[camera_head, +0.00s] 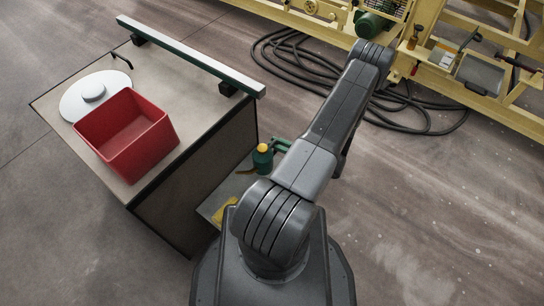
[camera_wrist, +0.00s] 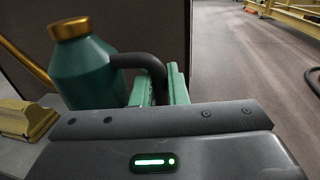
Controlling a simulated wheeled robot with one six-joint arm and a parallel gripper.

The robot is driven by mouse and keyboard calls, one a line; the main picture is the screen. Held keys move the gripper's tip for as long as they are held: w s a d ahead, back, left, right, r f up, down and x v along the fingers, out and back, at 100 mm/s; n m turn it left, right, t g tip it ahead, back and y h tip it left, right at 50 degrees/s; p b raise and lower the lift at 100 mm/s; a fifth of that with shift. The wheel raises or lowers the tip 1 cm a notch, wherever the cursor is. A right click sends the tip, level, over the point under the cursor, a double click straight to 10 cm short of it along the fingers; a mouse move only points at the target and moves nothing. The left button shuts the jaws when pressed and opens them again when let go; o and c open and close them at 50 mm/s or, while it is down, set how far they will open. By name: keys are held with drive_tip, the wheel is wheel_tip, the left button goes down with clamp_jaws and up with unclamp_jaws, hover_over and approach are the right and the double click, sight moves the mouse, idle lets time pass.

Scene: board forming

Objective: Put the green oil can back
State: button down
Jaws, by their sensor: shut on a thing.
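The green oil can (camera_head: 262,160) has a yellow-gold cap and sits low beside the brown cabinet, over a grey low surface (camera_head: 213,203). In the wrist view the can (camera_wrist: 85,72) is upright, with a dark curved handle on its right and a gold spout on its left. My gripper (camera_head: 279,146) is to the right of the can. Its green fingers (camera_wrist: 165,88) are shut on the can's handle. The can's base is hidden behind my gripper body, so I cannot tell whether it touches the surface.
A yellow object (camera_head: 225,212) lies on the low surface near the can. The cabinet top (camera_head: 178,62) carries a red bin (camera_head: 128,140), a white disc (camera_head: 92,93) and a long bar (camera_head: 190,57). Black hoses (camera_head: 300,62) lie by a yellow frame. Floor to the right is clear.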

drive_tip(key=shift+f+b, duration=0.45)
drive_tip(key=shift+f, duration=2)
drive_tip(key=shift+f, duration=0.1)
drive_tip(key=shift+f, duration=0.1)
drive_tip(key=c, duration=1.4)
unclamp_jaws()
drive_tip(key=shift+c, duration=0.2)
drive_tip(key=shift+r, duration=0.2)
drive_tip(key=shift+d, duration=0.25)
drive_tip(key=v, duration=1.1)
drive_tip(key=shift+s+d+p, duration=0.2)
drive_tip(key=shift+p, duration=0.15)
